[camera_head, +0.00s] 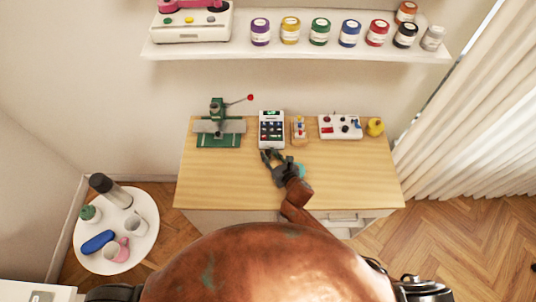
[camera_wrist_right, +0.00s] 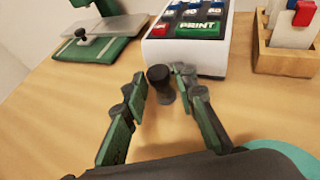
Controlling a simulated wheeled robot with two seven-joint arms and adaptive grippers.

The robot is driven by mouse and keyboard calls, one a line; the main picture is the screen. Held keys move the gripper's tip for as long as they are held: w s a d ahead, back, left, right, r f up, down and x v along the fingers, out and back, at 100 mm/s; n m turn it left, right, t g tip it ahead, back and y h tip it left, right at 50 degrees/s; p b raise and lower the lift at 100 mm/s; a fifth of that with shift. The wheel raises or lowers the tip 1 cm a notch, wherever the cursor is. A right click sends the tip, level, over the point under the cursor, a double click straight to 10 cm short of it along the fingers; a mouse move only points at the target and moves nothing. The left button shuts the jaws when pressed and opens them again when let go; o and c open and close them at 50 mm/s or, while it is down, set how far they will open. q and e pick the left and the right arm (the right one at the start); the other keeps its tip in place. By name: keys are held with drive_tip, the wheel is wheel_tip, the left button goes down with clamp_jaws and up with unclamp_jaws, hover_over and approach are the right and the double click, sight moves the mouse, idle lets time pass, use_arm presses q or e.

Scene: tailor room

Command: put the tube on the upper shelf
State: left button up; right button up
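A small dark grey cylinder (camera_wrist_right: 160,84), which looks like the tube, stands on the wooden table between the fingertips of my right gripper (camera_wrist_right: 161,88). A narrow gap shows on its left side; the right fingertip is very close, and I cannot tell if it touches. The right gripper (camera_head: 272,160) is open, low over the table in front of the label printer. In the head view I cannot make out the cylinder among the dark fingers. The upper shelf (camera_head: 300,50) is a white wall shelf above the table. My left gripper is not in view.
The printer (camera_head: 271,129) stands just behind the gripper. A green-based stand (camera_head: 218,140) is to its left; a wooden holder (camera_head: 299,131), a red-and-white box (camera_head: 340,127) and a yellow duck (camera_head: 375,127) are right. Several jars (camera_head: 320,32) line the shelf. The table's front left is clear.

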clamp_jaws()
drive_tip(key=shift+r, duration=0.1)
